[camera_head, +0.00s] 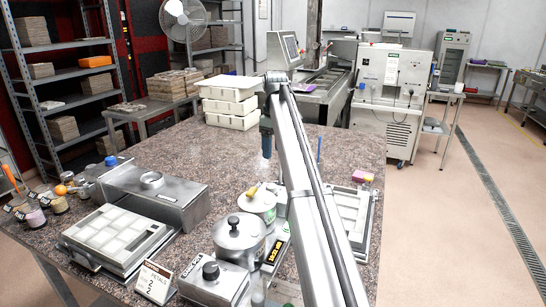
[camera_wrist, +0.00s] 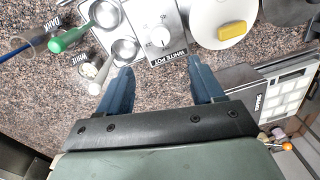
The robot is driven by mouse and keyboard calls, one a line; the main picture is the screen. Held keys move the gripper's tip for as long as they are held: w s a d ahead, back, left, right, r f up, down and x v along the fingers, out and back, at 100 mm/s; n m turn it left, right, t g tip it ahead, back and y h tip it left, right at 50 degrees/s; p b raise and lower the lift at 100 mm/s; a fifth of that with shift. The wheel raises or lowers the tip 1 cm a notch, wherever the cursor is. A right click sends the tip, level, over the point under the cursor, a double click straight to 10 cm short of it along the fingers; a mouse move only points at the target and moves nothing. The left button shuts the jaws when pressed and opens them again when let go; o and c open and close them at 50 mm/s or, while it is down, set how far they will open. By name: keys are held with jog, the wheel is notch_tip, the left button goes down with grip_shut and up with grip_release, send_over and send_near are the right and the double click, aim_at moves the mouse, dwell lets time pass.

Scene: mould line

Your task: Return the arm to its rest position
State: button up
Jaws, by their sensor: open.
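My gripper (camera_head: 266,140) hangs over the speckled stone table (camera_head: 240,150), in front of the stacked white trays. My arm (camera_head: 312,200) reaches from the bottom of the head view up to it. In the wrist view my gripper (camera_wrist: 161,66) shows two blue fingers spread apart with nothing between them. Speckled table top shows below and between the fingers. The height above the table is hard to tell.
Lidded pots (camera_head: 239,236), a mould tray (camera_head: 118,236) and a steel box unit (camera_head: 150,193) stand on the table's near half. Stacked white trays (camera_head: 230,105) stand at the back. In the wrist view, a dial unit labelled WHITE POT (camera_wrist: 158,36) lies ahead of the fingers.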

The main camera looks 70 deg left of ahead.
jog(key=shift+r, duration=0.25)
dwell(0.4)
